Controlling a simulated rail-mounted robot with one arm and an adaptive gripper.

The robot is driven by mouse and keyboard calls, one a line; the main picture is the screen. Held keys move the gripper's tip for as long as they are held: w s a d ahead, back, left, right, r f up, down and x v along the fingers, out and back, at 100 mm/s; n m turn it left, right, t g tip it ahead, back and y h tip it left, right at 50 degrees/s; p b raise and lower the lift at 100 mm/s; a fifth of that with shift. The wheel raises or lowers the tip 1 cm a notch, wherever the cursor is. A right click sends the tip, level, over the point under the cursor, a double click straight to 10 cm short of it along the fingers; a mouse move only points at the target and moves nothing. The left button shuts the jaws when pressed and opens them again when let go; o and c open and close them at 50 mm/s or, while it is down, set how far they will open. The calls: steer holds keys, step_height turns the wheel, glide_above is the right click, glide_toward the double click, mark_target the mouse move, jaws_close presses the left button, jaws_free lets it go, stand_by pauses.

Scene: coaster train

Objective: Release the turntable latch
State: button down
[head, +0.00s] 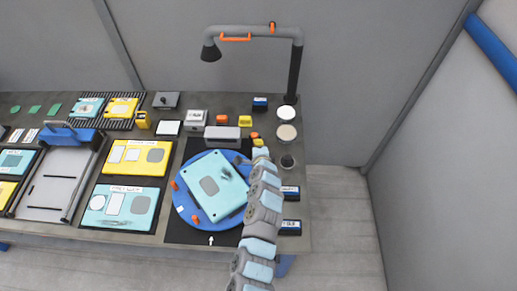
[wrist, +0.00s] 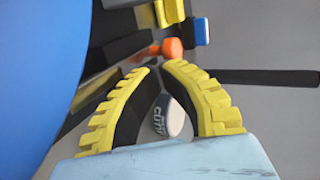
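The blue turntable (head: 180,205) lies on a black mat with a light teal plate (head: 214,187) on it. It fills the left of the wrist view (wrist: 35,60). My gripper (head: 248,160) is low at the turntable's right rear edge. In the wrist view its yellow-and-black fingers (wrist: 160,65) curve in until the tips nearly meet, and I see nothing clearly held. A small orange knob (wrist: 172,47) shows just beyond the tips; an orange piece (head: 254,135) is also behind the gripper in the head view. I cannot make out which part is the latch.
A round labelled container (wrist: 172,115) shows between the fingers. A grey block (head: 222,132) stands behind the turntable. A lamp post (head: 294,75) rises at the back right. Yellow (head: 138,157) and teal (head: 120,207) trays lie to the left. Blue bins (head: 290,227) line the right edge.

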steer(key=shift+w+a+f, duration=0.15)
steer(key=shift+w, duration=0.7)
steer(key=shift+w, duration=0.1)
